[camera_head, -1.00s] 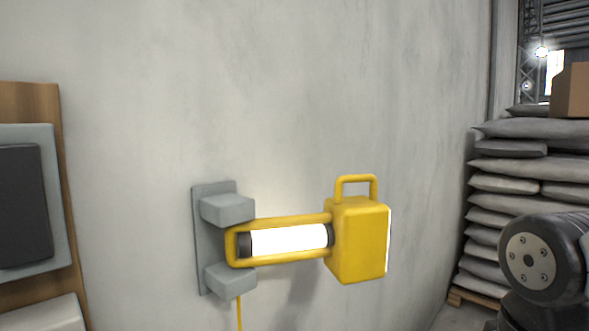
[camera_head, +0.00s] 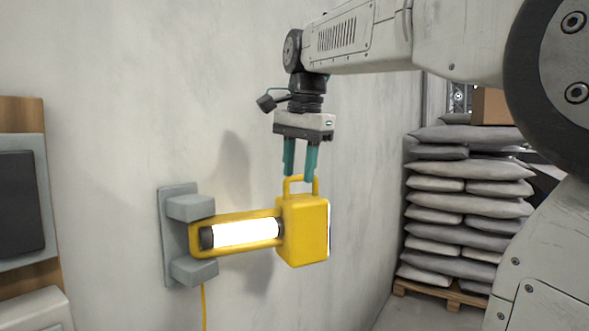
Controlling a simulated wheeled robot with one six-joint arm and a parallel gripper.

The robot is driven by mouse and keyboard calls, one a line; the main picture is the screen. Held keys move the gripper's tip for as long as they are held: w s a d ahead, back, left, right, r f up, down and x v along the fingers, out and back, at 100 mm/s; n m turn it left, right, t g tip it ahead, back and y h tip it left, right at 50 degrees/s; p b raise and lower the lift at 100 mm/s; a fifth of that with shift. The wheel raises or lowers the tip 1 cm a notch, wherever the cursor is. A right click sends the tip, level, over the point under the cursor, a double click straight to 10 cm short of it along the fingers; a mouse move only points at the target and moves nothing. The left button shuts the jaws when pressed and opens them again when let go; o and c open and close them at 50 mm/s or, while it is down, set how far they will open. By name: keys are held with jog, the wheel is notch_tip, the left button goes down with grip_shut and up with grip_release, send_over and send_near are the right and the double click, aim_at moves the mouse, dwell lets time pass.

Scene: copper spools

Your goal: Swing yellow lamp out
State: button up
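The yellow lamp (camera_head: 302,232) is mounted on a grey wall bracket (camera_head: 176,237) and sticks out sideways to the right. Its lit white tube (camera_head: 245,233) sits in a yellow frame, and a yellow box with a loop handle (camera_head: 301,181) forms its right end. My gripper (camera_head: 300,176) points down from above, its two teal fingers at the top of the handle. A gap shows between the fingers. The fingertips overlap the handle's top in the picture; whether they touch it or stand in front of it I cannot tell.
The grey wall (camera_head: 100,60) runs behind the lamp. A yellow cable (camera_head: 203,305) hangs below the bracket. A panel on a wooden board (camera_head: 22,115) is at the left. Stacked grey sacks (camera_head: 465,190) on a pallet (camera_head: 440,293) stand at the back right.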

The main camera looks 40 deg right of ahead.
jog(key=w+d+r+m, duration=0.5)
jog(key=d+r, duration=0.1)
jog(key=f, duration=0.2)
jog(key=w+f, duration=0.1)
jog(key=f, duration=0.4)
jog(key=shift+w+f, duration=0.25)
jog(key=shift+f, duration=0.05)
grip_shut()
